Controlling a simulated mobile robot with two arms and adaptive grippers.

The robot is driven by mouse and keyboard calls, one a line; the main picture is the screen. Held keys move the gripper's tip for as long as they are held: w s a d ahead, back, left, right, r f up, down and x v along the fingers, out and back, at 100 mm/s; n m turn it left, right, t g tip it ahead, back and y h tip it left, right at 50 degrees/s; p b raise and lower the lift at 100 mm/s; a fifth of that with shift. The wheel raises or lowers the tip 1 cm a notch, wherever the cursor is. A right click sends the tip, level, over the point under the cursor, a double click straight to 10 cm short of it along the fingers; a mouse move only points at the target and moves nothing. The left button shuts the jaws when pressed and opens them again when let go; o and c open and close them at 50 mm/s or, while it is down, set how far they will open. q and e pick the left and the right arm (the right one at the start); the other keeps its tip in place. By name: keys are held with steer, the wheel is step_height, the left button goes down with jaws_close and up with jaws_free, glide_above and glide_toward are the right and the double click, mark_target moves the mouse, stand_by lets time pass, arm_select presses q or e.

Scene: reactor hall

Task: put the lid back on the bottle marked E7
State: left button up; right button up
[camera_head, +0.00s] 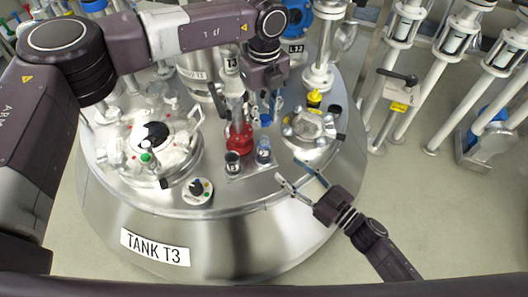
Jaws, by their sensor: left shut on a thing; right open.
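My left gripper (266,108) hangs above the tank top and is shut on a small blue lid (266,121). Below it, two small bottles stand upright side by side on a plate on the tank. The right bottle (263,153) looks bluish and is almost straight below the lid, apart from it. The left bottle (232,163) has a dark top. The bottle labels are too small to read, so I cannot tell which is E7. My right gripper (297,176) is open and empty, at the tank's front right edge, right of and nearer than the bottles.
A red fitting (239,138) stands just behind the bottles. A knob (197,188) sits in front left. The tank (240,232) has bare metal towards its front edge.

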mark_target(269, 152)
steer(key=x, duration=1.1)
steer(key=shift+w+a, duration=0.15)
steer(key=shift+w, duration=0.1)
jaws_close()
